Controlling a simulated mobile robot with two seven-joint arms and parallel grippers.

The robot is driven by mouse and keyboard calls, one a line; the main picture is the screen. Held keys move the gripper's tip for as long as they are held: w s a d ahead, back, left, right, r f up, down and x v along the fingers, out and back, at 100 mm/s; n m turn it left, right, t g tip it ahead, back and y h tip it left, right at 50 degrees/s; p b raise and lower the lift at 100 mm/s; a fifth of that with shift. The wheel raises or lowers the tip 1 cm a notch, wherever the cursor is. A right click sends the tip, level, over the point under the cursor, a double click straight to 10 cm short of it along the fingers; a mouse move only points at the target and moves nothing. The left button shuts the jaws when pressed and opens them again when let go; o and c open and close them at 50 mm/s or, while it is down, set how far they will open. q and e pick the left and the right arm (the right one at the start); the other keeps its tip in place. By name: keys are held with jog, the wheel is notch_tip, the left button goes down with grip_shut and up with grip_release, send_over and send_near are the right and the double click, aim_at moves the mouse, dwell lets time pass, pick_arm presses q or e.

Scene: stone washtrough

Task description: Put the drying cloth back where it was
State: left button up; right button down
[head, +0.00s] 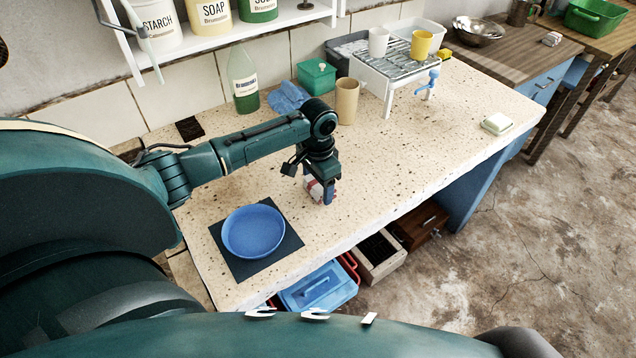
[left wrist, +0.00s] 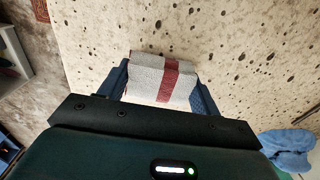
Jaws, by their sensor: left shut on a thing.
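The drying cloth (head: 312,186), folded, white with a dark red stripe, is between the fingers of my left gripper (head: 322,192). In the left wrist view the cloth (left wrist: 160,80) spans the gap between the two blue fingers, and my left gripper (left wrist: 160,90) is shut on it. The gripper points down over the speckled stone counter (head: 400,150), to the right of the blue bowl. I cannot tell whether the cloth touches the stone. My right gripper is not in view.
A blue bowl (head: 253,232) sits on a dark mat (head: 285,248). Behind the gripper stand a tan cup (head: 347,100), a crumpled blue cloth (head: 288,97), a green box (head: 316,77) and a bottle (head: 243,82). A rack (head: 372,77) bears cups. Right of the gripper, the counter is clear up to a soap dish (head: 497,124).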

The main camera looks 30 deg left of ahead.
pick_arm(q)
jog(key=o, duration=0.4)
jog(key=shift+f, duration=0.15)
jog(key=o, duration=0.5)
jog(key=shift+r, duration=0.3)
notch_tip(320, 180, up, 12)
jog(key=shift+f, duration=0.1)
